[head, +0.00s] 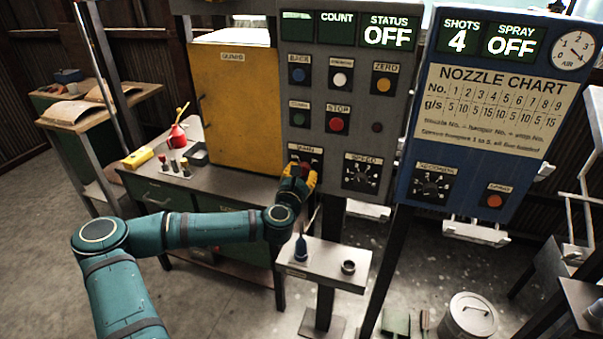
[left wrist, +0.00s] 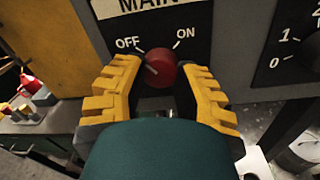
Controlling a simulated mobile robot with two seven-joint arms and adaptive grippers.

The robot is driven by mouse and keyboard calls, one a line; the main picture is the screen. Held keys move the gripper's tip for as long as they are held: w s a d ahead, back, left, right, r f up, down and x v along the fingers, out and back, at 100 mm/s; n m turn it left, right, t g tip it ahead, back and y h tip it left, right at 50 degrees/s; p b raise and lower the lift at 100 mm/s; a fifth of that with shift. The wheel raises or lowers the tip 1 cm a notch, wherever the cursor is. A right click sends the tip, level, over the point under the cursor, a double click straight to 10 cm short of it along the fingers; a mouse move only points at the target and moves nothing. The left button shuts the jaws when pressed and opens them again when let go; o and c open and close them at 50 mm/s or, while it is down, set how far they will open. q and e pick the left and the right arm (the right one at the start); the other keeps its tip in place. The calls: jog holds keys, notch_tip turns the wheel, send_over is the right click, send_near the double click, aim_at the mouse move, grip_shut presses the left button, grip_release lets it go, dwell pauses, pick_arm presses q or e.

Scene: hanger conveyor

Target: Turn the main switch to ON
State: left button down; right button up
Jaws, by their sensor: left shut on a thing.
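The main switch is a red knob (left wrist: 161,68) on a black plate marked MAIN, with OFF at upper left and ON at upper right. A pale mark on the knob faces left, on the OFF side. In the head view the switch (head: 304,168) is at the lower left of the grey panel, partly hidden by my gripper. My left gripper (head: 298,180) is shut on the knob, its yellow fingers (left wrist: 160,90) on either side. The status display (head: 388,33) reads OFF. My right gripper is not in view.
A speed dial (head: 361,173) is right of the switch, with the red stop button (head: 337,124) above. A small shelf (head: 322,262) with a bottle and ring is below. The blue spray panel (head: 470,140) stands at right, the yellow cabinet (head: 236,105) at left.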

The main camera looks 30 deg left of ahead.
pick_arm(q)
jog(key=m+b, duration=0.1)
jog(key=m, duration=0.7)
jog(key=m+b, duration=0.1)
jog(key=m, duration=0.7)
jog(key=shift+a+m+t+h, duration=0.15)
jog(key=shift+m+t+h, duration=0.15)
jog(key=shift+m, duration=0.1)
jog(key=shift+r, duration=0.1)
jog(key=c, duration=0.6)
grip_release()
jog(key=shift+a, duration=0.1)
jog(key=v, duration=1.2)
